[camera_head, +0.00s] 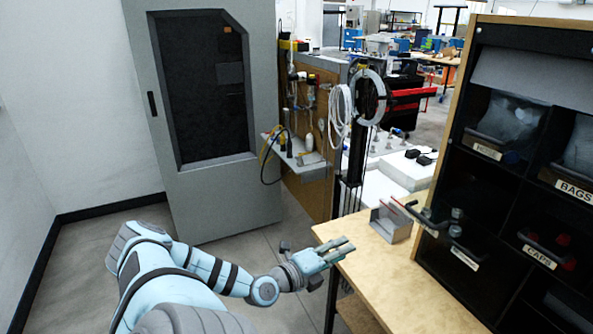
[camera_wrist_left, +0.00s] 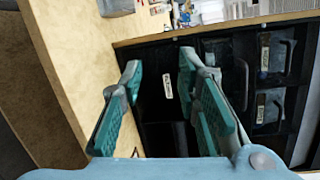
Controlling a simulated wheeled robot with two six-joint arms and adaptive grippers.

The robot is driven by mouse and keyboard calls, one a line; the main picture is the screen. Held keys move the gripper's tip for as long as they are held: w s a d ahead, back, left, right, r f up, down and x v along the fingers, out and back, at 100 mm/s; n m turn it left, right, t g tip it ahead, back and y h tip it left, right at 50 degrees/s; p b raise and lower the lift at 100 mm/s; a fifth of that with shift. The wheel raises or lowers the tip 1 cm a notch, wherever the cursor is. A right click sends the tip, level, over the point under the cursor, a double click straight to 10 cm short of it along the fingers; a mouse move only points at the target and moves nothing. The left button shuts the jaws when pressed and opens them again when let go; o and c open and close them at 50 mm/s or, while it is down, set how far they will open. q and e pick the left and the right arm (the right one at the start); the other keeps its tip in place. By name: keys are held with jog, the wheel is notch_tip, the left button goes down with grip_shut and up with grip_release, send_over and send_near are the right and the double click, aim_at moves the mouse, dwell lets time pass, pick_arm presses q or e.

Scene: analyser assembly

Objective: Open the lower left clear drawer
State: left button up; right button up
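The lower left clear drawer (camera_head: 446,238) sits in the dark cabinet (camera_head: 478,140) at the right of the head view. It has a dark bar handle (camera_head: 424,214), a white label and grey parts inside. Its front looks about level with the cabinet, but how far it is shut is hard to tell. My left gripper (camera_head: 345,248) is open and empty, to the left of the drawer and apart from it, near the wooden table's left edge. The wrist view shows its two teal fingers (camera_wrist_left: 158,66) spread, with the dark cabinet front beyond. My right gripper is not in view.
A small grey tray (camera_head: 391,222) stands on the wooden table (camera_head: 385,275) between my left gripper and the drawer. The CAPS drawer (camera_head: 545,240) is to the right, with more clear drawers above. The table's front part is clear.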

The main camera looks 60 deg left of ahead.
pick_arm(q)
jog(key=s+a+f+n+g+y, duration=0.3)
jog(key=s+a+f, duration=0.3)
jog(key=a+f, duration=0.3)
jog(key=shift+s+a+f+g+y+p, duration=0.2)
jog(key=shift+a+f+g+y+p, duration=0.15)
jog(key=shift+a+g, duration=0.3)
jog(key=shift+d, duration=0.1)
